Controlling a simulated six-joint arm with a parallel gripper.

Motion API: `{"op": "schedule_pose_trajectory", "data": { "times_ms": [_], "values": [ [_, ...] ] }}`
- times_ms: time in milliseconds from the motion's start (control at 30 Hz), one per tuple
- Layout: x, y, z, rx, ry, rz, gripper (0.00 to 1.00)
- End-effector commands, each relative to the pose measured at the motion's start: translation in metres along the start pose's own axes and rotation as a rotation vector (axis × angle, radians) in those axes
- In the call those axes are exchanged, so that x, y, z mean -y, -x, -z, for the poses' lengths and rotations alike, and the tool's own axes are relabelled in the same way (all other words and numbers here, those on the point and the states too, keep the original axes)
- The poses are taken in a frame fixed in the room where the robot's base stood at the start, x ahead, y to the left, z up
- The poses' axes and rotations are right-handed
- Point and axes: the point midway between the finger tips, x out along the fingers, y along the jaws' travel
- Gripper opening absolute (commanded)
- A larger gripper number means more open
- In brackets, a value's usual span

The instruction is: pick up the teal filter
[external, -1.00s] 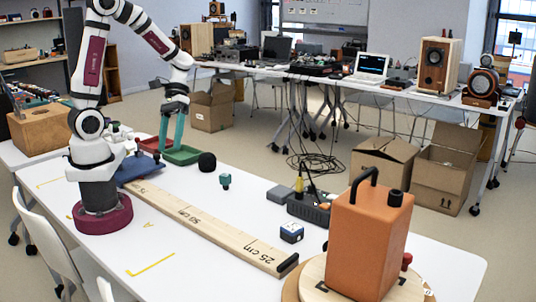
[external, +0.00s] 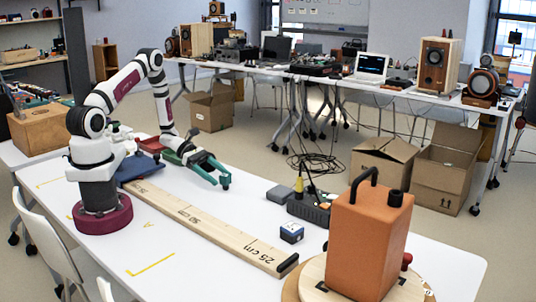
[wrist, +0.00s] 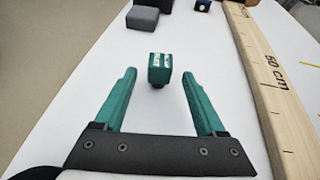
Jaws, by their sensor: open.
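The teal filter (wrist: 160,66) is a small teal block with pale marks on it, standing on the white table. In the wrist view it shows between the two teal fingertips, slightly beyond them, with a gap on each side. My gripper (wrist: 159,75) is open and empty. In the external view my gripper (external: 216,176) is low over the table, tilted forward and to the right. There the filter blends with the teal fingertips, and I cannot tell its outline from them. I cannot tell the exact distance from the fingers to it.
A wooden ruler board (external: 205,222) runs along the table, right of my gripper in the wrist view. A grey block (external: 280,194), a dark tray (external: 310,208) and a blue box (external: 291,232) lie further along. A tall orange speaker box (external: 366,240) stands at the near end.

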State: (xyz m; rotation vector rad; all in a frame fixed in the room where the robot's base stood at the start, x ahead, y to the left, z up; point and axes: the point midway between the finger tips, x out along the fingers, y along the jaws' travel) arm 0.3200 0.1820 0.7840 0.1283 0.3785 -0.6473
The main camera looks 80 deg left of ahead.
Motion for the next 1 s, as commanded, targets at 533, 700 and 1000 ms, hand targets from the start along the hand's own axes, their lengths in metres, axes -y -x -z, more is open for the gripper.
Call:
{"op": "schedule_pose_trajectory", "data": {
  "times_ms": [533, 700, 1000],
  "values": [
    [-0.001, -0.035, -0.001, -0.001, -0.001, 0.001, 0.51],
    [-0.001, -0.035, -0.001, -0.001, -0.001, 0.001, 0.2],
    [-0.001, -0.035, -0.001, -0.001, -0.001, 0.001, 0.0]
  ]
}}
